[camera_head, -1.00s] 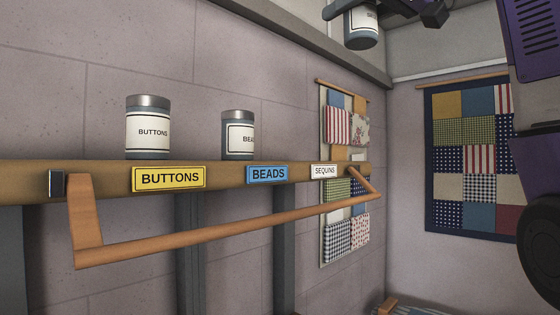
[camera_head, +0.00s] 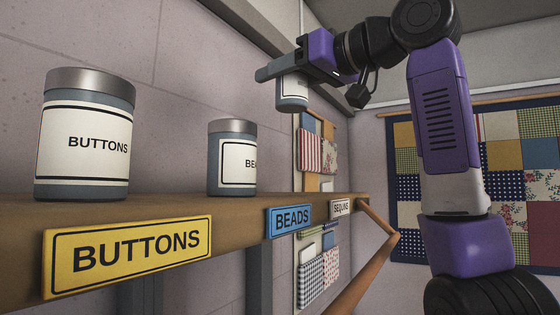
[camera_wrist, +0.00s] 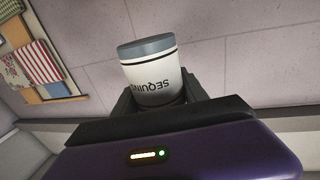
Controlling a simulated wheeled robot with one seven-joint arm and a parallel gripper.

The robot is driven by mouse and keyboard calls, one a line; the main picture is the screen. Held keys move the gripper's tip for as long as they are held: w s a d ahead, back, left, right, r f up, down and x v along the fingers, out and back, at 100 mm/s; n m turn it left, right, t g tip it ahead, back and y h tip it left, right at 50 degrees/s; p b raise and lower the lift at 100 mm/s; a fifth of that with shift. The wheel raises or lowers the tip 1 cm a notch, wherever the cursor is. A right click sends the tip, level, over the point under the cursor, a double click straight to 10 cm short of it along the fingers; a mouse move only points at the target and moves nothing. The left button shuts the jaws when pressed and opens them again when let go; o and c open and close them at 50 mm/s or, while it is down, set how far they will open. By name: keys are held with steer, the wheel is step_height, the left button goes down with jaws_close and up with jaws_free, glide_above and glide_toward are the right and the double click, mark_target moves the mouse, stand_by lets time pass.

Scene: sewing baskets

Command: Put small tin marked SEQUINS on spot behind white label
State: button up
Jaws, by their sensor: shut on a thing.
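The small tin marked SEQUINS (camera_head: 291,91) is in my gripper (camera_head: 284,72), held in the air above the far part of the shelf. In the wrist view the tin (camera_wrist: 152,82) has a white label with dark SEQUINS lettering, partly hidden, and a grey end; my gripper (camera_wrist: 160,103) is shut on it. The white SEQUINS label (camera_head: 342,208) is on the shelf's front edge at the far end. The spot behind it shows no tin on it. The tin is apart from the shelf.
The wooden shelf (camera_head: 190,208) carries the BUTTONS tin (camera_head: 86,140) behind the yellow label (camera_head: 128,256) and the BEADS tin (camera_head: 232,160) near the blue label (camera_head: 289,220). A wall is close behind.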

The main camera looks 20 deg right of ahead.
step_height(320, 180, down, 14)
steer(key=shift+f+p, duration=0.1)
steer(key=shift+p, duration=0.9)
steer(key=shift+f, duration=0.1)
steer(key=o, duration=1.5)
steer(key=shift+r, duration=0.2)
steer(key=shift+s+d+f, duration=0.15)
steer(key=shift+s, duration=0.2)
steer(key=b+v, duration=0.4)
steer(key=v, duration=0.7)
steer(key=shift+s+b, duration=0.15)
steer(key=shift+b, duration=0.2)
steer(key=shift+s+d, duration=0.1)
